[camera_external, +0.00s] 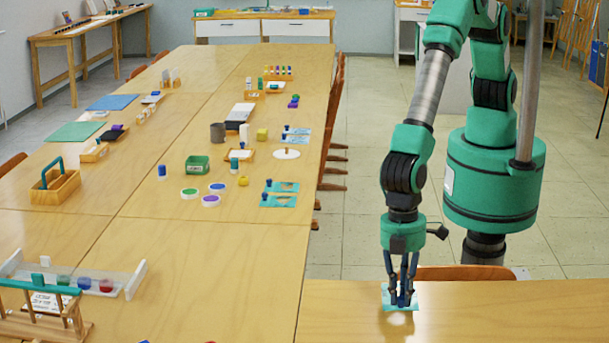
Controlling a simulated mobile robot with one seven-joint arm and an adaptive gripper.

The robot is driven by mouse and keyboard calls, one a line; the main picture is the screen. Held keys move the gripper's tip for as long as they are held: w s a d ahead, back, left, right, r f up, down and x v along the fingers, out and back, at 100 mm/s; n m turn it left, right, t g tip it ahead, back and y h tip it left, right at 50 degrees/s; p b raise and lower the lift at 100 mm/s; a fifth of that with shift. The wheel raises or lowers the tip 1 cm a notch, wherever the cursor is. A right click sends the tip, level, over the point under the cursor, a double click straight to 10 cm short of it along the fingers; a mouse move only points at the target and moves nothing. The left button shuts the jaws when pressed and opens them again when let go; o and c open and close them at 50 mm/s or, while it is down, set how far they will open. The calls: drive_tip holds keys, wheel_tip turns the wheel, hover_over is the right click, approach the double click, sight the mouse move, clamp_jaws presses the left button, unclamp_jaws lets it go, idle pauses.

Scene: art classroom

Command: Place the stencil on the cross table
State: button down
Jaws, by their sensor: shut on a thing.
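My gripper (401,301) points straight down over the near part of the cross table (510,312), at the lower right. It is shut on a light-blue stencil (386,299), which lies flat beneath the fingers. The fingers hide the middle of the stencil and the part they grasp. The stencil is at or very close to the tabletop; I cannot tell whether it touches.
The long table (240,285) adjoins the cross table on the left. It carries similar blue stencils (285,187), a green bin (197,165), a wooden caddy (56,188) and paint lids (211,201). The cross table is otherwise clear. An orange chair (465,273) stands behind it.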

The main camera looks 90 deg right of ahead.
drive_tip(key=shift+f+b, duration=0.4)
drive_tip(key=shift+f, duration=1.3)
drive_tip(key=shift+f, duration=0.1)
drive_tip(key=c, duration=1.7)
unclamp_jaws()
drive_tip(key=shift+o, duration=0.2)
wheel_tip(320, 180, up, 12)
drive_tip(key=p, duration=0.2)
drive_tip(key=shift+w+d, duration=0.35)
